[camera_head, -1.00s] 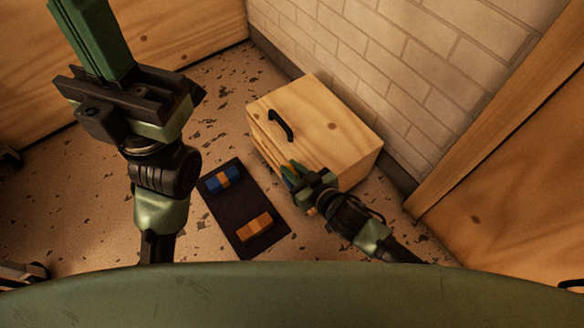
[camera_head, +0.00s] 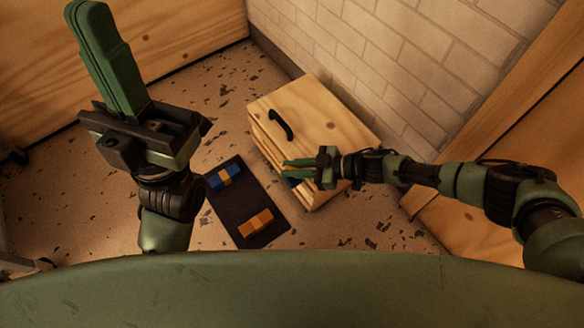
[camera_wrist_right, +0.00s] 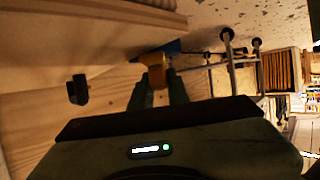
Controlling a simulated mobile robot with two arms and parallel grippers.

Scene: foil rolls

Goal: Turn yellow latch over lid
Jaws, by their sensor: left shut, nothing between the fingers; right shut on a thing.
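A pale wooden box (camera_head: 325,115) stands on the floor, its lid on top with a black handle (camera_head: 281,124); the handle also shows in the right wrist view (camera_wrist_right: 77,90). My right gripper (camera_head: 286,169) is at the box's near front edge. In the right wrist view its green fingers (camera_wrist_right: 158,88) are closed on the yellow latch (camera_wrist_right: 153,60), beside the box wood. A blue thing (camera_wrist_right: 166,47) lies just beyond the latch. My left gripper (camera_head: 88,14) is shut and empty, raised at the left, far from the box.
A dark mat (camera_head: 243,200) left of the box holds a blue roll with an orange band (camera_head: 225,178) and an orange roll (camera_head: 255,222). A brick wall (camera_head: 400,60) rises behind the box, and a wooden panel (camera_head: 500,150) stands right. Speckled floor is open left of the mat.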

